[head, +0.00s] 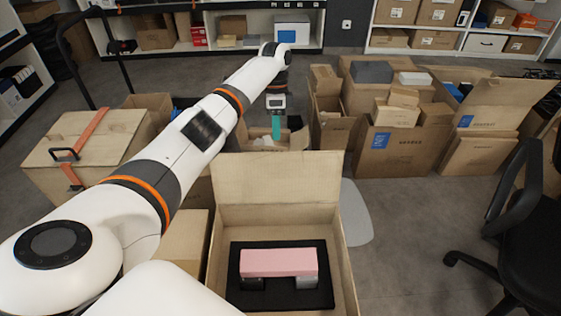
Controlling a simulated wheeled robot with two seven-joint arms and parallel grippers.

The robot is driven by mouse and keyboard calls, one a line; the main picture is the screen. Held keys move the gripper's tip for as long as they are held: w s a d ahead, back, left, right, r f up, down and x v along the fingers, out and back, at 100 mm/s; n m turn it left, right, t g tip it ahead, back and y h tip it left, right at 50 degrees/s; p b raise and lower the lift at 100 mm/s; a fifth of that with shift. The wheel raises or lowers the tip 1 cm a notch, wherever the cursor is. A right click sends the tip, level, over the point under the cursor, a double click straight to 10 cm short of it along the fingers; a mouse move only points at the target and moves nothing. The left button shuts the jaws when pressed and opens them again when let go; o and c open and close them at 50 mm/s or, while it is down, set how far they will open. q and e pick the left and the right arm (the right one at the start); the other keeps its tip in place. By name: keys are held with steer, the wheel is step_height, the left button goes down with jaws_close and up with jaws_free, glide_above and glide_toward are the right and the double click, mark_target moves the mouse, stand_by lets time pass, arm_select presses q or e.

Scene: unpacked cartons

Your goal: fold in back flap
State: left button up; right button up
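An open carton (350,272) stands in front of me at the bottom centre of the head view. Its back flap (277,180) stands up, leaning slightly away from the opening. Inside, a pink block (278,263) sits on a black insert (318,292). The carton's left side is partly hidden by my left arm. My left arm reaches across to the far side of the back flap. My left gripper (276,128) points down behind and above the flap, apart from it in the picture. A teal part shows at its tip; I cannot tell whether its fingers are open. My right gripper is not in view.
A wooden box (92,146) with an orange strap stands at left. Several cartons, some open and filled, including one with a blue label (397,150), stand behind to the right. A black office chair (520,215) is at right. Grey floor is free right of the carton.

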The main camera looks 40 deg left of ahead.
mark_target(276, 158)
arm_select(q)
steer(key=b+x, duration=0.1)
steer(key=x, duration=0.8)
steer(key=shift+s+f+b, duration=0.1)
steer(key=shift+f+b, duration=0.15)
steer(key=shift+b, duration=0.1)
steer(key=shift+s+d+f, duration=0.1)
steer(key=shift+d+f, duration=0.05)
steer(key=shift+f, duration=0.4)
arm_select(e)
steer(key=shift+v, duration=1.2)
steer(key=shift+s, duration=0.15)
arm_select(q)
jaws_close()
